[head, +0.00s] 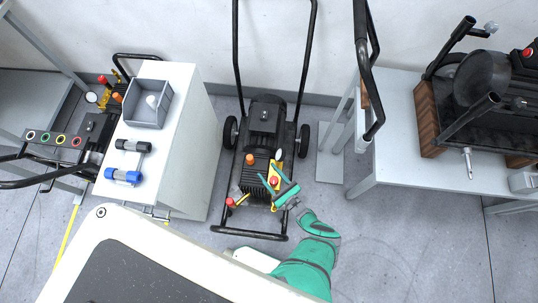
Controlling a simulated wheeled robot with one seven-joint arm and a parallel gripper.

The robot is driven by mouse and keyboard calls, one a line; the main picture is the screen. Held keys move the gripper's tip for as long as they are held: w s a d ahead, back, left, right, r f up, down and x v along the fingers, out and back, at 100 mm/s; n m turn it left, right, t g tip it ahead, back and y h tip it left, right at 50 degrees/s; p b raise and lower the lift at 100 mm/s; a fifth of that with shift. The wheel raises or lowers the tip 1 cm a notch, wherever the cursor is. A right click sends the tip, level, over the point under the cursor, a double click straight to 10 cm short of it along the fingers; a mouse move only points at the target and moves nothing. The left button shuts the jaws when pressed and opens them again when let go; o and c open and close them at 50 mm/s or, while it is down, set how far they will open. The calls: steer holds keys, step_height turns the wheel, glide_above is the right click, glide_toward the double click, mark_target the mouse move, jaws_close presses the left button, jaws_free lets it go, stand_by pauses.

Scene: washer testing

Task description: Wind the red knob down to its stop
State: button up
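A small pump-like machine (263,125) on a black wheeled frame stands on the floor in the middle of the head view. A red knob (273,181) sits on its yellow plate at the front right.
An orange knob (250,159) is on the machine's left. A white cabinet (187,120) at left carries a grey bin (149,104) and black and blue cylinders. A white table (395,160) at right carries a large black machine. Floor at lower right is clear.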

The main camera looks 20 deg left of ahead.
mark_target(277, 183)
steer(key=v, duration=1)
steer(key=shift+s+d, duration=0.2)
steer(key=shift+d, duration=0.15)
